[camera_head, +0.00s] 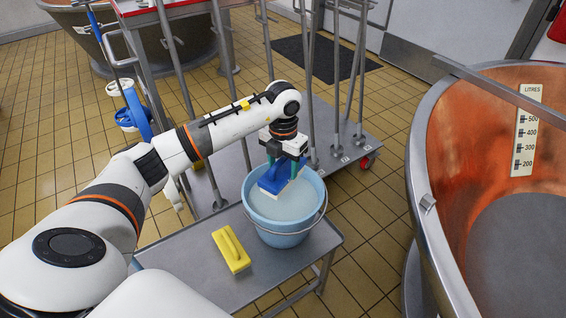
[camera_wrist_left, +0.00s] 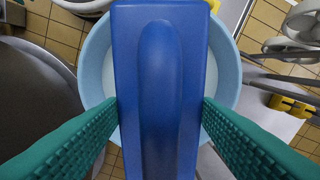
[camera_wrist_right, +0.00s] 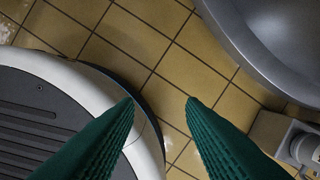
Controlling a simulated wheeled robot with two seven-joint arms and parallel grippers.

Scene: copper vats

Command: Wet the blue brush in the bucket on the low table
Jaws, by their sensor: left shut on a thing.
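The light blue bucket (camera_head: 284,237) stands on the low table (camera_head: 190,277) with pale liquid in it. My left gripper (camera_head: 284,163) points down over the bucket and is shut on the blue brush (camera_head: 274,178). The brush has a pale lower side and is within the rim as seen from the head. I cannot tell whether its bristles touch the liquid. In the left wrist view the brush's blue back (camera_wrist_left: 160,90) lies between the green fingers and hides most of the bucket (camera_wrist_left: 98,75). My right gripper (camera_wrist_right: 160,100) is open and empty above the floor.
A yellow brush (camera_head: 231,249) lies on the low table beside the bucket. A rack (camera_head: 360,140) with several upright metal poles stands just behind. A large copper vat (camera_head: 440,220) is at the right, and blue-and-white items (camera_head: 130,117) are at the left.

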